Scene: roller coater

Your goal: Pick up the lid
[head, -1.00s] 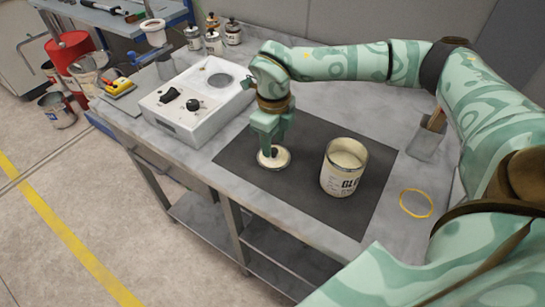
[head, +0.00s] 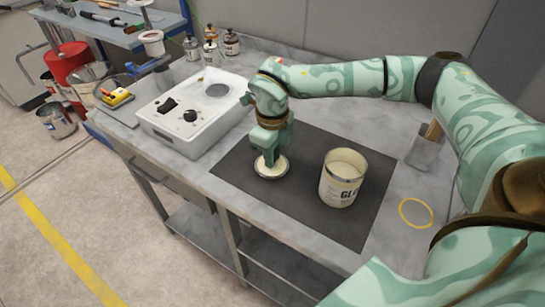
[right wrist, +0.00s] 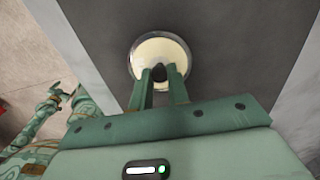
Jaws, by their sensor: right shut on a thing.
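The lid (head: 272,173) is a round cream disc with a metal rim and a dark knob, on the dark mat (head: 310,214) left of the glue can. It also shows in the right wrist view (right wrist: 150,53), with its dark knob (right wrist: 171,75) between my fingertips. My right gripper (head: 270,160) points down over the lid and is shut on its knob; the fingers also show in the right wrist view (right wrist: 168,78). I cannot tell whether the lid touches the mat. The open glue can (head: 341,188) stands upright on the mat. My left gripper is not in the head view.
A white device with knobs (head: 192,118) stands left of the mat. Several bottles (head: 212,47) are behind it. A yellow ring (head: 416,213) marks the bench at the right, near a grey holder (head: 424,153). The mat's front part is clear.

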